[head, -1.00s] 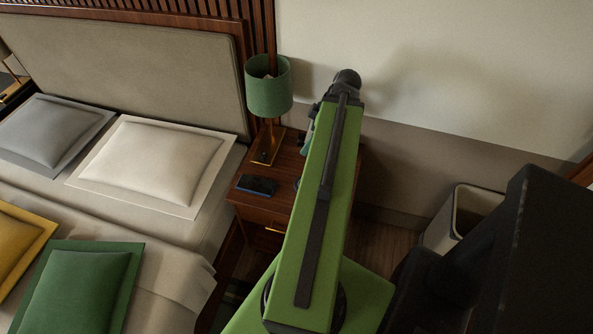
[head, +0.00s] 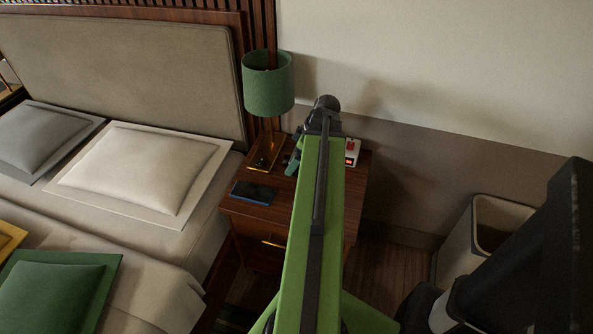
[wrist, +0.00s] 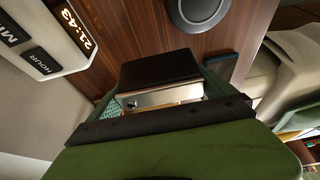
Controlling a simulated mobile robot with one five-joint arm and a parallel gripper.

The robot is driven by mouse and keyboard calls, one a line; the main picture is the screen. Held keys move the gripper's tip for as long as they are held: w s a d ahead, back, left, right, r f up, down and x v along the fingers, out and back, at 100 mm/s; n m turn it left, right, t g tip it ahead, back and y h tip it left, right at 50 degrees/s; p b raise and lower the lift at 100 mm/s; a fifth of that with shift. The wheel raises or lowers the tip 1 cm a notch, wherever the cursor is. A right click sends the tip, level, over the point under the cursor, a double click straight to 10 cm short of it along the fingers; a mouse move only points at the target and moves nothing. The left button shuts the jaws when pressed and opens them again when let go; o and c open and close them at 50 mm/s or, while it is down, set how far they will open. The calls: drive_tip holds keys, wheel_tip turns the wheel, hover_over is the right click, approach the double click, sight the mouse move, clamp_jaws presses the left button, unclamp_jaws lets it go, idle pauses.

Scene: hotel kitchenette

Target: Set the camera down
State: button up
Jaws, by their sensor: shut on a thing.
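The camera (wrist: 160,72), with a dark brown-black face and a silver edge, is between the teal fingers of my gripper (wrist: 163,92) in the wrist view. My gripper is shut on it, above the wooden nightstand top (wrist: 135,42). I cannot tell whether the camera touches the wood. In the head view, my gripper (head: 294,160) shows partly beside my green arm, over the back of the nightstand (head: 258,214). The camera is hidden or too small to make out there.
A green lamp (head: 268,84) stands at the nightstand's back left. A dark phone-like object (head: 253,192) lies at the front left. A white digital clock (head: 351,151) stands at the back right. A round grey disc (wrist: 198,8) lies on the wood. A bin (head: 490,225) stands right.

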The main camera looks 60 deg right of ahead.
drive_tip(key=shift+w+f, duration=0.15)
drive_tip(key=shift+w, duration=0.25)
wheel_tip(320, 180, down, 4)
drive_tip(key=b, duration=0.4)
drive_tip(key=shift+f, duration=0.2)
drive_tip(key=shift+r, duration=0.25)
drive_tip(key=shift+f, duration=0.2)
drive_tip(key=o, duration=1.4)
drive_tip(key=shift+c, duration=0.2)
